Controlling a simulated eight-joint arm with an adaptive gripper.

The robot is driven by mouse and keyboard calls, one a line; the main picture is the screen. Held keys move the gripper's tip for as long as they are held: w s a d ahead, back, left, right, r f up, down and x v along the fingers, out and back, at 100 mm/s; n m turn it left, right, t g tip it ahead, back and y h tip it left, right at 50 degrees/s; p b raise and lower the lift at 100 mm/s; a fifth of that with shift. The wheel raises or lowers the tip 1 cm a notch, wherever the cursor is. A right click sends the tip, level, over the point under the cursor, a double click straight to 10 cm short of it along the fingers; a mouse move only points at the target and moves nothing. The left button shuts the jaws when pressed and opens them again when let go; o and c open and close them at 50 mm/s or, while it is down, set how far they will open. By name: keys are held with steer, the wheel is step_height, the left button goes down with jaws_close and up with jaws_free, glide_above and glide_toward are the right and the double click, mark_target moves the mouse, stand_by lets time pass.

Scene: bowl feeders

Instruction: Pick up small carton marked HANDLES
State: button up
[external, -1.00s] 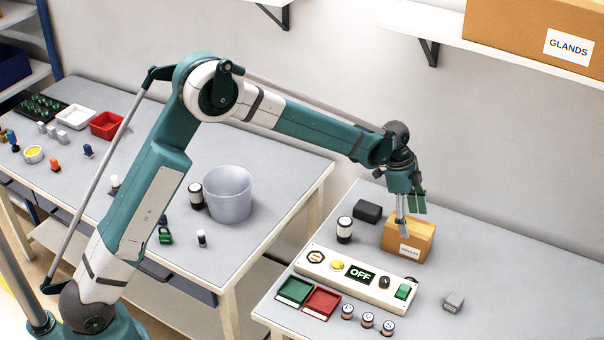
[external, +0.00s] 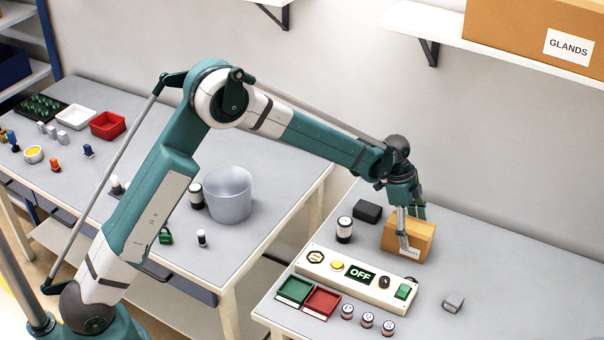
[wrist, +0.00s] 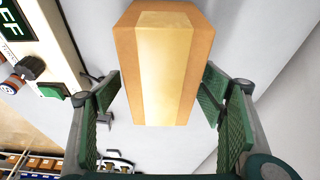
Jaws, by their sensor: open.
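The small carton (external: 421,243) is a brown box with a pale tape strip and a white label on its front, too small to read clearly. It stands on the right-hand bench behind the control panel. My gripper (external: 411,230) is lowered at the carton, with one finger in front of it, partly covering the label. In the wrist view the carton (wrist: 165,65) lies between the two green-padded fingers of my gripper (wrist: 160,105). The fingers are open, with a visible gap on the left side and a narrower one on the right.
A control panel (external: 323,269) reading OFF stands just in front of the carton. A black block (external: 367,211) and a black-and-white jar (external: 344,229) are to its left. A grey block (external: 453,302) lies to the front right. A GLANDS box (external: 540,35) sits on the shelf above.

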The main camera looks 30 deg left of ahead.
steer(key=shift+f, duration=0.15)
steer(key=shift+b+x, duration=0.4)
steer(key=shift+x, duration=2.05)
steer(key=shift+w+a, duration=0.1)
steer(key=c, duration=1.2)
steer(key=shift+r+p, duration=0.6)
steer(key=shift+r, duration=4.4)
